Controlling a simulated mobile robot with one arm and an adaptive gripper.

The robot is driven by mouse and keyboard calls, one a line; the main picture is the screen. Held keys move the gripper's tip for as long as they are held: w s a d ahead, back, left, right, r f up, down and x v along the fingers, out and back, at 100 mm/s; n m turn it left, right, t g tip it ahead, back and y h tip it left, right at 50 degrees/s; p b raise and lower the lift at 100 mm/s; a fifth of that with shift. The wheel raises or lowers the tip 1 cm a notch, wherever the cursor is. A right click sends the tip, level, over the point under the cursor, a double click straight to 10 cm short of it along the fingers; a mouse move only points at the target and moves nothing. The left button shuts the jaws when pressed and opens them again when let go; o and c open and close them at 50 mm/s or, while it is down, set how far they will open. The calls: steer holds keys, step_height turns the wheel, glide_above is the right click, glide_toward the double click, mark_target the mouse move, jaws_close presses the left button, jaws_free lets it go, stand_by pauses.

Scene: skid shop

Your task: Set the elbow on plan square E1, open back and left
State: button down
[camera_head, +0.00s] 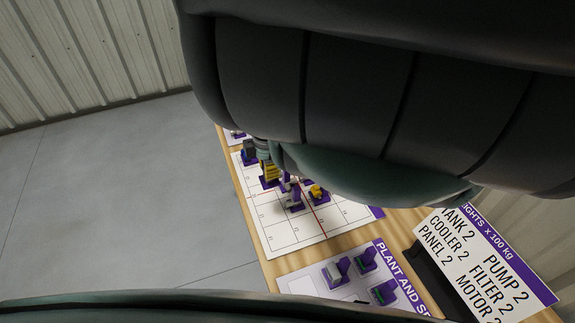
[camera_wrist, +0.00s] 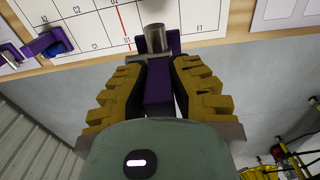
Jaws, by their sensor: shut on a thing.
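In the wrist view my gripper (camera_wrist: 158,65) is shut on a purple piece with a grey metal cylinder at its far end; it looks like the elbow (camera_wrist: 158,88). The elbow is at the near edge of the white plan sheet (camera_wrist: 90,22), by the column marked D1. I cannot tell whether it touches the sheet or which way its openings face. Square E1 is largely hidden behind the piece. In the head view the gripper's yellow ribbed finger (camera_head: 269,172) shows at the plan's left side, and my arm covers much of the plan.
A blue-and-purple piece (camera_wrist: 47,42) lies left in the wrist view. A parts sheet (camera_head: 309,284) holds several pieces. A weights sign (camera_head: 485,262) stands at right.

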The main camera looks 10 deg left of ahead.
steer(key=shift+s+f, duration=0.1)
steer(key=shift+s, duration=0.05)
steer(key=shift+f+b, duration=0.55)
steer(key=shift+b, duration=0.05)
step_height(320, 180, down, 4)
steer(key=b, duration=0.3)
steer(key=shift+f+b, duration=0.1)
steer(key=shift+b, duration=0.3)
steer(key=shift+f+b, duration=2.7)
steer(key=shift+b, duration=0.2)
steer(key=shift+f+b, duration=1.8)
steer(key=shift+f+b, duration=0.7)
steer(key=shift+b, duration=0.1)
steer(key=c, duration=0.9)
jaws_free()
steer(key=shift+c, duration=0.2)
